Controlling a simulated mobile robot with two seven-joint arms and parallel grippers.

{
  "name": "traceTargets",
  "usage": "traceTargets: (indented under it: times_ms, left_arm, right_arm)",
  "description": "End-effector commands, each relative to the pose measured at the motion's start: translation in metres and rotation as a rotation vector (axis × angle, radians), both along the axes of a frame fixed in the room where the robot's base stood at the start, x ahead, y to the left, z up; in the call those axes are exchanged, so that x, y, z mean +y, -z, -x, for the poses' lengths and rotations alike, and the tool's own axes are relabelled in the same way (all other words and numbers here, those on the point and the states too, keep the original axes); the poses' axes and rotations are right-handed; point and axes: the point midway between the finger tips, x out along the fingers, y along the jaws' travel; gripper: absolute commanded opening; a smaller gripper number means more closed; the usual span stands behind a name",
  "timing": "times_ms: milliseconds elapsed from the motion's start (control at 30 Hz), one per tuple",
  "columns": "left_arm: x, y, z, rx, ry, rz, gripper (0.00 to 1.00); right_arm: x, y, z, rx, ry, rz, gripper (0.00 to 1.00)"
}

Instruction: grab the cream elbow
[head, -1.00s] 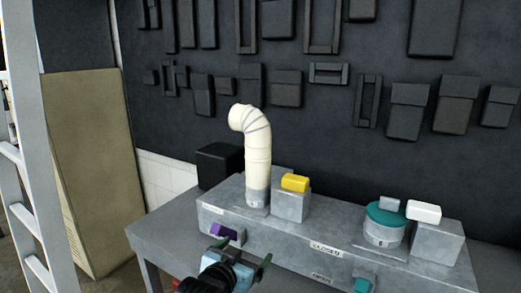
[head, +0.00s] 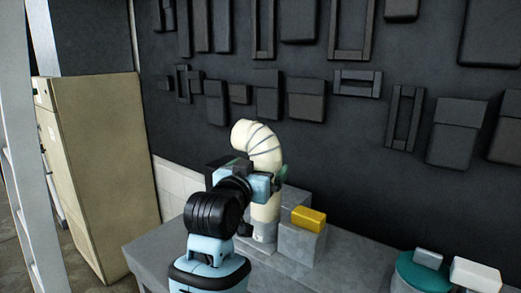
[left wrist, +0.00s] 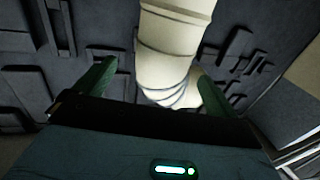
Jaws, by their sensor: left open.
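The cream elbow (head: 258,140) is a ribbed, bent duct standing upright on a grey collar on the metal bench unit, its open mouth turned left. My left gripper (head: 262,172) is raised in front of its upright part and hides some of it. In the left wrist view the cream elbow (left wrist: 172,50) shows between the two green fingers of my left gripper (left wrist: 155,86). The fingers are spread wide, with a gap visible beside the left one. Contact with the right finger cannot be told. My right gripper is not in view.
A yellow block (head: 309,219) sits on a grey block just right of the elbow. Farther right are a teal-topped cylinder (head: 420,278) and a white block (head: 475,274). A dark wall with several panels stands behind. A ladder (head: 30,190) and a tan cabinet (head: 100,170) are at left.

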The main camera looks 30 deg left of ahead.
Motion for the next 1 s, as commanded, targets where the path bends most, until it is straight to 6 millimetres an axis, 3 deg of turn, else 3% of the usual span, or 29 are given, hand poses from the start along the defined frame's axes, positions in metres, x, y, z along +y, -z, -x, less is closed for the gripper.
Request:
traceTargets:
  times_ms: [333,700,1000]
  left_arm:
    - [0.004,0.001,-0.017,0.000,0.000,0.000,0.96]
    - [0.015,0.004,-0.058,-0.001,0.000,0.000,0.96]
    - [0.016,0.005,-0.062,-0.001,0.000,0.000,0.96]
  right_arm:
    - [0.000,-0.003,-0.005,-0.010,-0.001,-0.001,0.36]
    - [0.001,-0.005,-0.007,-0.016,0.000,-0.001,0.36]
    - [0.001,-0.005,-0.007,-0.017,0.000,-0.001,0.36]
